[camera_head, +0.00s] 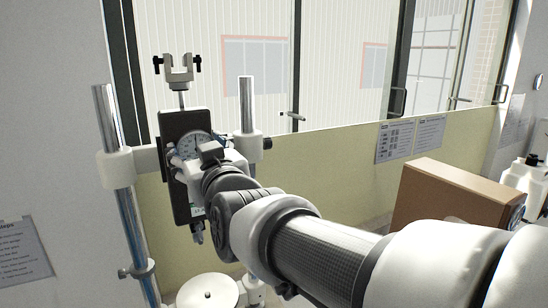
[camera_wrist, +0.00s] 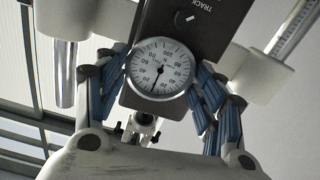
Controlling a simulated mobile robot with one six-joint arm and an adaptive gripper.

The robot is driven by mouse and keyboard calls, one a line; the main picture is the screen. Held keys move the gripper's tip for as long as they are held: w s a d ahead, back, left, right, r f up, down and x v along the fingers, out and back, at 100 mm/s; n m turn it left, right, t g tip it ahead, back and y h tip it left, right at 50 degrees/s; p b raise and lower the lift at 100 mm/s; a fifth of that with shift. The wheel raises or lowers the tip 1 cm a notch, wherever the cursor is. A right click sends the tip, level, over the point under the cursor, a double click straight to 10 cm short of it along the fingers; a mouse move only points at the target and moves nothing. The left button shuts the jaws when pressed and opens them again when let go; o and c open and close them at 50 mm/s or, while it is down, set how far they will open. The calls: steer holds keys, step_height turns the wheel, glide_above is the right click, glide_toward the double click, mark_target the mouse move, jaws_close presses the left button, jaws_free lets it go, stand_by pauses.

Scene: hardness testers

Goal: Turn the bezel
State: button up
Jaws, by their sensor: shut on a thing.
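The round dial gauge (camera_wrist: 160,70) has a white face, a dark needle and a thin bezel ring. It sits on the dark tester body (camera_wrist: 205,25), which shows a knob and the word TRACK. In the head view the dial (camera_head: 194,144) is partly hidden by my gripper. My gripper (camera_wrist: 160,88) has its blue-padded fingers on the left and right sides of the bezel, shut on it. In the head view my gripper (camera_head: 184,158) reaches the front of the tester body (camera_head: 176,120) from the right.
The tester hangs between two metal posts (camera_head: 119,200) with white clamps. A clevis fitting (camera_head: 177,68) stands above it. A round white plate (camera_head: 208,292) lies below. A brown box (camera_head: 450,197) stands to the right, beyond my arm. A glazed partition is behind.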

steer(key=o, duration=1.1)
steer(key=shift+c, duration=0.2)
steer(key=v, duration=1.2)
